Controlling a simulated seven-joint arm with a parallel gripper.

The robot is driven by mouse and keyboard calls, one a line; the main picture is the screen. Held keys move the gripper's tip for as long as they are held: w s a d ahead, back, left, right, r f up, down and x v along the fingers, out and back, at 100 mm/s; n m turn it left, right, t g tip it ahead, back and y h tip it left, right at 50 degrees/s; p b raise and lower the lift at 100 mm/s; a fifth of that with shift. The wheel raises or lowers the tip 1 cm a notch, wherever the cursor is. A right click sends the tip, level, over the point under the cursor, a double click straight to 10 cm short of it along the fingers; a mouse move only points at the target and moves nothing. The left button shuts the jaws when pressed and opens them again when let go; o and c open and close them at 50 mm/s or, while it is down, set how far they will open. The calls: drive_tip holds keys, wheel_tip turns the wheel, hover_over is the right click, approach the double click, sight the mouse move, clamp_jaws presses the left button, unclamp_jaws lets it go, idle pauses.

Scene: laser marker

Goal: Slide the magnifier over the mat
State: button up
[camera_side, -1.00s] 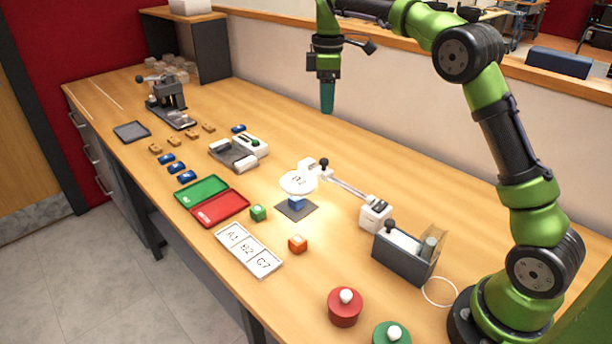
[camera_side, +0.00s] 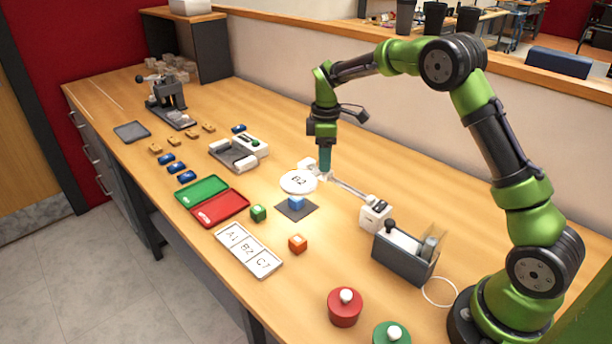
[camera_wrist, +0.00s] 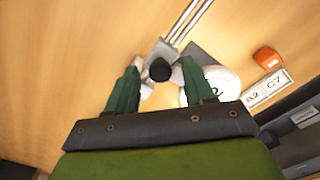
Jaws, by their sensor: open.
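The magnifier has a round white lens (camera_side: 298,182) showing "B2", a black knob and a metal arm (camera_side: 348,187) running to a white base (camera_side: 375,216). My gripper (camera_side: 325,174) is lowered at the magnifier's knob end. In the wrist view the black knob (camera_wrist: 160,70) sits between the open green fingers of my gripper (camera_wrist: 156,88), with a gap on each side. The lens (camera_wrist: 221,82) is partly behind the right finger.
A label card (camera_side: 248,250), red tray (camera_side: 220,208) and green tray (camera_side: 201,190) lie to the left. A grey box (camera_side: 403,258) stands right of the magnifier base.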

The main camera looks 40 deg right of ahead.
clamp_jaws()
drive_tip(key=shift+w, duration=0.85)
unclamp_jaws()
drive_tip(key=shift+r, duration=0.1)
